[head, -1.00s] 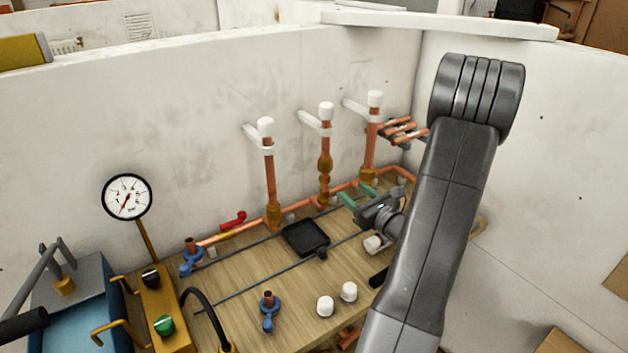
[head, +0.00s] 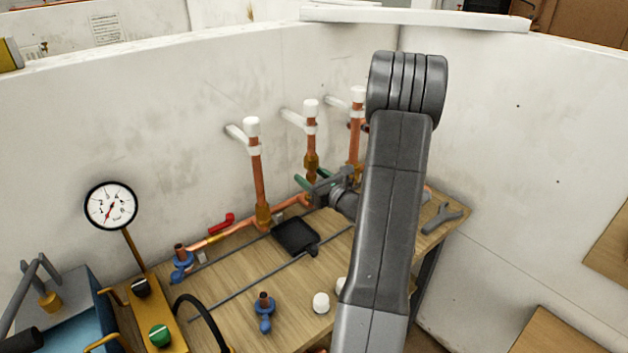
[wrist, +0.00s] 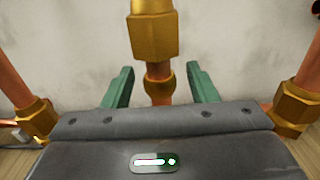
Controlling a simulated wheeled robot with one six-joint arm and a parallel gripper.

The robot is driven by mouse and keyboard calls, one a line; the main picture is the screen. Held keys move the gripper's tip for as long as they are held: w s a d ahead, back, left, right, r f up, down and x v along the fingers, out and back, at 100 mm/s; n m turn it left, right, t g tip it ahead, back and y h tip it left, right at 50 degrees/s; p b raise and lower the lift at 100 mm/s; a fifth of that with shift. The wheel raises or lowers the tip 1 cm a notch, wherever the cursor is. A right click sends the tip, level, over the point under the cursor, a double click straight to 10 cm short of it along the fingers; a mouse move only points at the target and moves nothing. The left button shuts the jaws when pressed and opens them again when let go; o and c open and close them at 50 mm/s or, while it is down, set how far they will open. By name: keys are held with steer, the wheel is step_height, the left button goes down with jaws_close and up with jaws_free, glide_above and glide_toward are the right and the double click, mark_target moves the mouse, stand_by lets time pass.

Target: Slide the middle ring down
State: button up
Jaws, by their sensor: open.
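The middle copper pipe (head: 311,130) stands upright between two others. In the wrist view it carries a large brass nut (wrist: 154,36), and below that a smaller rounded brass ring (wrist: 160,86). The nut also shows in the head view (head: 311,162); the ring is hard to make out there. My gripper (head: 314,178) is open, its green fingers on either side of the middle pipe. In the wrist view my gripper (wrist: 160,72) has the pipe between its fingers, with gaps on both sides. The ring's lower part is close to the gripper body's edge.
The left pipe (head: 258,180) and right pipe (head: 355,140) have brass nuts low down, flanking the gripper in the wrist view. A black tray (head: 295,237), white cap (head: 321,303), blue clamp (head: 265,315) and wrench (head: 442,218) lie on the wooden bench (head: 225,315). A wall stands behind.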

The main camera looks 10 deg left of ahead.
steer(key=c, duration=0.9)
steer(key=shift+f+b, duration=1.25)
steer(key=shift+f, duration=0.1)
steer(key=o, duration=0.9)
steer(key=shift+r, duration=0.1)
steer(key=shift+d, duration=0.1)
steer(key=b+v, duration=0.1)
steer(key=v, duration=0.6)
